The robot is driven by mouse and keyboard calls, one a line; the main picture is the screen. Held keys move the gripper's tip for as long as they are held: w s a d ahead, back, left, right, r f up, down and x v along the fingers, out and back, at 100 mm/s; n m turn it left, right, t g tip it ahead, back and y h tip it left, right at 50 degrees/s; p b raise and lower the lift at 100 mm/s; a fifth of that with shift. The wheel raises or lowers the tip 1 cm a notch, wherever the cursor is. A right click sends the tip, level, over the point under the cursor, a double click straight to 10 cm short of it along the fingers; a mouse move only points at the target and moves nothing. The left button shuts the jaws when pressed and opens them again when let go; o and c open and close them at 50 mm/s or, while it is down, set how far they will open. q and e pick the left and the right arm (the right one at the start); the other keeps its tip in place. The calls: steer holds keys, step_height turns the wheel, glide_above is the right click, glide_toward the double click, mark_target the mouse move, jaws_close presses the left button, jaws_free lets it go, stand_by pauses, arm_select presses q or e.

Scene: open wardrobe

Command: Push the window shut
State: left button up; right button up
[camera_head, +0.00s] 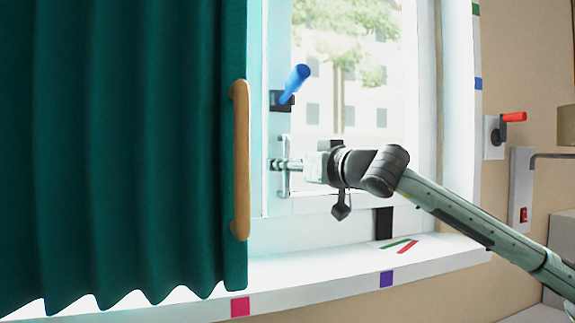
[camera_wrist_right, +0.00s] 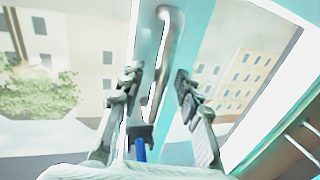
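The window (camera_head: 365,95) has a white frame and stands behind a white sill. A blue lever handle (camera_head: 298,80) on a dark base sits on its left upright; it also shows at the bottom of the wrist view (camera_wrist_right: 140,149). Below it is a slim metal pull handle (camera_head: 285,143), seen upright in the wrist view (camera_wrist_right: 173,30). My right gripper (camera_head: 276,165) is at the pull handle. In the wrist view its two fingers (camera_wrist_right: 158,78) are apart, with the handle between them; contact is unclear. How far the window stands open is hard to tell. My left gripper is out of view.
A dark green curtain (camera_head: 120,140) with a wooden bar (camera_head: 241,160) hangs just left of the window. The white sill (camera_head: 330,280) carries coloured marks. A red lever (camera_head: 513,117) and a switch plate (camera_head: 522,200) are on the right wall.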

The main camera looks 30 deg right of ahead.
steer(key=s+d, duration=0.1)
steer(key=s, duration=1.1)
stand_by(0.6)
